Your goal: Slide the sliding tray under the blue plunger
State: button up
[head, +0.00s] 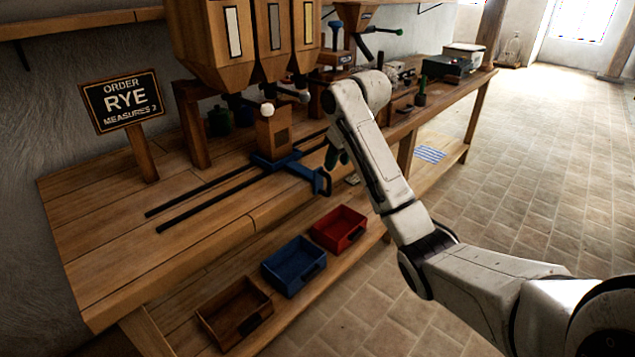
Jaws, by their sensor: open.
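My gripper (335,157) is open, just above and right of the tray handle, partly hidden behind my forearm. I cannot tell whether it touches the handle. Dark spouts hang under three wooden hoppers (237,40) behind the tray.
A sign (122,101) reading "ORDER RYE MEASURES", its number unclear, stands at the left. The rails left of the tray are clear. Brown (232,312), blue (293,265) and red (340,228) bins sit on the lower shelf. A green jar (219,121) stands behind.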

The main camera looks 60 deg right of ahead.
aim_at(329, 181)
jog(key=x, duration=0.9)
jog(key=shift+f+b, duration=0.15)
jog(key=shift+b, duration=0.25)
grip_shut()
